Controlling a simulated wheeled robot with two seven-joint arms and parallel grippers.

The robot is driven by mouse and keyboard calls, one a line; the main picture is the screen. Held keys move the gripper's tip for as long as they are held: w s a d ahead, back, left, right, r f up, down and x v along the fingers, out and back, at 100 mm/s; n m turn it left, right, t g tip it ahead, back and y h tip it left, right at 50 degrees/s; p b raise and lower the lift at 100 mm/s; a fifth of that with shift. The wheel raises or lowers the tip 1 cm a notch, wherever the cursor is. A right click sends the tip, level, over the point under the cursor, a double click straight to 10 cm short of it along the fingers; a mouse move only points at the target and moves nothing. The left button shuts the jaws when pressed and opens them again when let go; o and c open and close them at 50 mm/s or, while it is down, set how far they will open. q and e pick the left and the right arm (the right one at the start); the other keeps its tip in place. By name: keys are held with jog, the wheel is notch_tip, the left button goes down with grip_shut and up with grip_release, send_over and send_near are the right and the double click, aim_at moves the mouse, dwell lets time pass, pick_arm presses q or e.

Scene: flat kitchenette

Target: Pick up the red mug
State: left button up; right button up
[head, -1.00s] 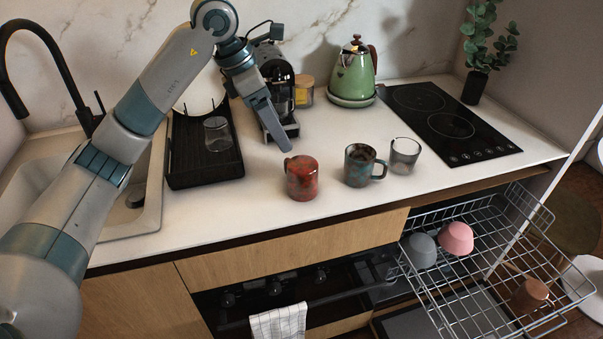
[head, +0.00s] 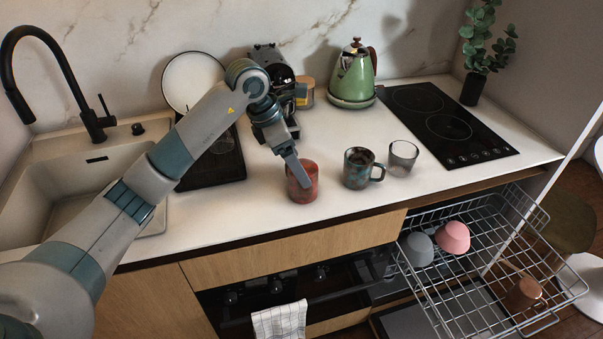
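The red mug (head: 304,187) stands upright on the white counter, near its front edge, with dark mottling on its side. My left gripper (head: 302,180) reaches down over the mug, and its fingers cover part of the mug's rim and upper side. I see the fingers almost edge-on, so I cannot tell whether they are apart or touching the mug. The mug's handle does not show clearly. My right gripper is not in view.
A dark mottled mug (head: 361,168) and a clear glass (head: 402,158) stand right of the red mug. A coffee machine (head: 272,62) and green kettle (head: 354,75) stand behind. The hob (head: 446,124) is right. A wire dishwasher rack (head: 478,265) is pulled out below.

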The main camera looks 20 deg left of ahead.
pick_arm(q)
jog(key=shift+x, duration=0.85)
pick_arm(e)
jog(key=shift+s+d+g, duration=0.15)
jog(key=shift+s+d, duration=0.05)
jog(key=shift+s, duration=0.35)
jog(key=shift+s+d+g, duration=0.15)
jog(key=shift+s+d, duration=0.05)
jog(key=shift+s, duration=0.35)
pick_arm(q)
jog(key=shift+d, duration=0.1)
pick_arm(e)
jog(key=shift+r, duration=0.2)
pick_arm(q)
jog(key=shift+d+f+p, duration=0.35)
jog(key=shift+f+p, duration=0.25)
jog(key=shift+p, duration=0.25)
jog(key=p+x, duration=0.1)
jog(key=x, duration=0.2)
jog(key=shift+d+r, duration=0.1)
jog(key=shift+d, duration=0.05)
jog(key=shift+f, duration=0.45)
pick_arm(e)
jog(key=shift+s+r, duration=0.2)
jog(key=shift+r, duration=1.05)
pick_arm(q)
jog(key=c, duration=1.4)
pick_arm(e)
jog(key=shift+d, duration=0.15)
